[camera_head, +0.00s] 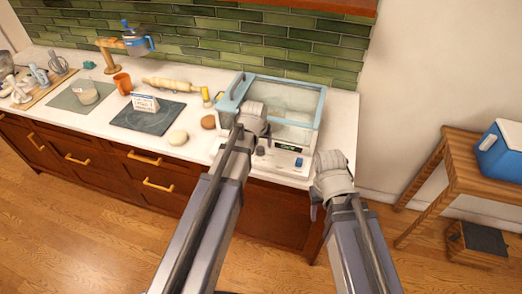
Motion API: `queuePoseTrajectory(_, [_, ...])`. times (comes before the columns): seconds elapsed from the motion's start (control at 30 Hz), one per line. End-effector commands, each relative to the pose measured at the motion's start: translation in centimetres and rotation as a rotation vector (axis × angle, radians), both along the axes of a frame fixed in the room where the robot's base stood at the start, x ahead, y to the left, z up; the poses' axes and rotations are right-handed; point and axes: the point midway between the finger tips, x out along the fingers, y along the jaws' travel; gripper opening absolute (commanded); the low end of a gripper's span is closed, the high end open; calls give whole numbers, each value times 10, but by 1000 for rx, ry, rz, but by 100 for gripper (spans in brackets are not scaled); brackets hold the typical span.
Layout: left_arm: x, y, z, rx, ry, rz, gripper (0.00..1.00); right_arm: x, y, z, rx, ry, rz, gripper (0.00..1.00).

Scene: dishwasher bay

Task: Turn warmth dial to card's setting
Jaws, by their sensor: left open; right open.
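A white appliance with a clear, blue-framed box (318,108) stands at the right end of the counter. Its front panel has a small dark display (286,147), a dark dial (260,151) and a blue knob (299,162); markings are too small to read. A white card (145,103) with blue print stands on a dark mat to the left; its text is unreadable. My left gripper (250,122) is open at the appliance's front left, covering part of the panel; its fingers are mostly hidden. My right gripper (315,203) is open, empty, right of the panel at the counter's front edge.
An orange cup (123,83) stands left. A wooden side table (462,160) with a blue cooler (502,150) is at right.

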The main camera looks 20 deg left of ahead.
Motion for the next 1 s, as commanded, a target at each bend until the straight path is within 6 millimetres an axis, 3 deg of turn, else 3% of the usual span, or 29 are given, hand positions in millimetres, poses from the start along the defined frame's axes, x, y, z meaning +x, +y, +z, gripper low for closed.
queuePoseTrajectory(0.03, [3, 0, -11, 0, 0, 0, 75, 0, 0, -11, 0, 0, 0, 50])
queuePoseTrajectory(0.4, [21, 2, -54, 0, 0, 0, 75, 0, 0, -54, 0, 0, -2, 50])
queuePoseTrajectory(0.8, [24, 3, -58, 0, 0, 0, 75, 0, 0, -58, 0, 0, -2, 50])
queuePoseTrajectory(1.0, [24, 3, -58, 0, 0, 0, 53, 0, 0, -58, 0, 0, -2, 50])
